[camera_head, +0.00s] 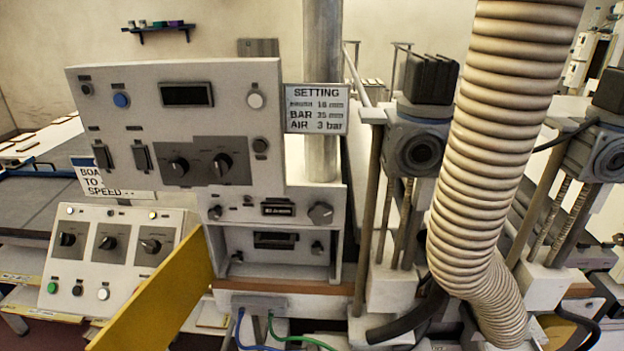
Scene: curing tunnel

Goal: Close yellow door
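The yellow door (160,303) is a flat panel at the lower left of the head view. It stands open, swung out to the left and towards me. Its right edge is beside the white box unit (337,245), whose recessed front with a small dark display and a knob is exposed. The bottom of the door is cut off by the picture's lower edge. I cannot see a handle on it. My gripper is not in view.
A large ribbed hose (480,150) hangs at the right front. A grey control panel (180,100) overhangs the box unit. A sloped control box (110,260) stands behind the door on the left. Blue and green cables (285,337) hang below the box unit.

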